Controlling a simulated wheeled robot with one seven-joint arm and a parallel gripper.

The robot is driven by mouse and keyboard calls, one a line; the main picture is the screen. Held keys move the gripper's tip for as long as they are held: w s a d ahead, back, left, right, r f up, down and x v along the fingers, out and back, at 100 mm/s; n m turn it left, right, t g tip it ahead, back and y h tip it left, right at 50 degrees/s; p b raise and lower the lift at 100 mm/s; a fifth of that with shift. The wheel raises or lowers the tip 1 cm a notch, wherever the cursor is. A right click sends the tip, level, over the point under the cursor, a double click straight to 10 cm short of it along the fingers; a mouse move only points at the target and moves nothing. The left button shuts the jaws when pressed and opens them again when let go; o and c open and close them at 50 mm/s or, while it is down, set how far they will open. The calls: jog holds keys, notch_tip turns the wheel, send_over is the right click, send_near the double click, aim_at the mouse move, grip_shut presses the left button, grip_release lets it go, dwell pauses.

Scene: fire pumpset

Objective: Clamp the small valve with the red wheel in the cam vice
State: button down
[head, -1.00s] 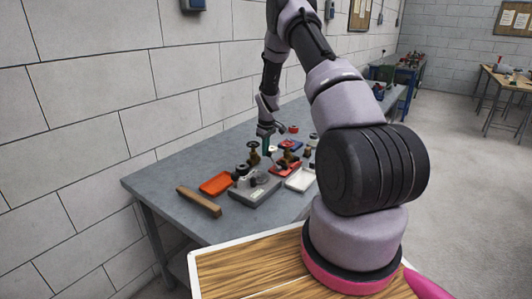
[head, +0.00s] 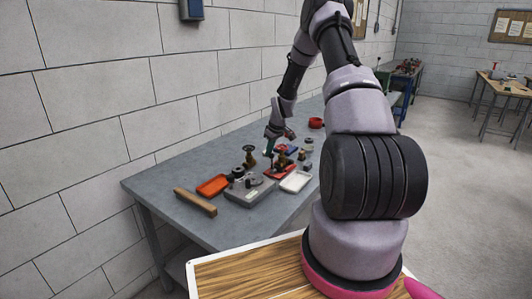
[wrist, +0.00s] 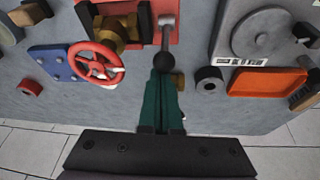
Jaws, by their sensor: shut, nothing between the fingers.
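The small valve with the red wheel (wrist: 95,62) has a brass body (wrist: 118,30) that sits between the black jaws of the red cam vice (wrist: 158,12) in the wrist view. Whether the jaws press on it cannot be told. The vice's grey lever (wrist: 167,30) ends in a black ball knob (wrist: 166,61). My gripper (wrist: 162,75) is shut and empty, its green fingertips at the knob; contact is unclear. In the head view my gripper (head: 268,152) is low over the bench, beside the vice (head: 282,170), which it and small parts partly hide.
A blue tray (wrist: 58,62) and red ring (wrist: 30,88) lie left of the vice in the wrist view. A grey fixture (wrist: 245,45), black ring (wrist: 210,80) and orange tray (wrist: 268,82) lie right. A white tray (head: 296,181) and wooden bar (head: 195,201) show in the head view.

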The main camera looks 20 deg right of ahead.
jog(key=shift+s+d+r, duration=0.1)
jog(key=shift+s+d, duration=0.25)
jog(key=shift+s, duration=0.2)
jog(key=shift+s+d+r, duration=0.1)
jog(key=shift+s+d, duration=0.2)
jog(key=shift+s, duration=0.25)
jog(key=shift+s+d+f, duration=0.15)
jog(key=shift+s+d, duration=0.4)
jog(key=shift+s, duration=0.35)
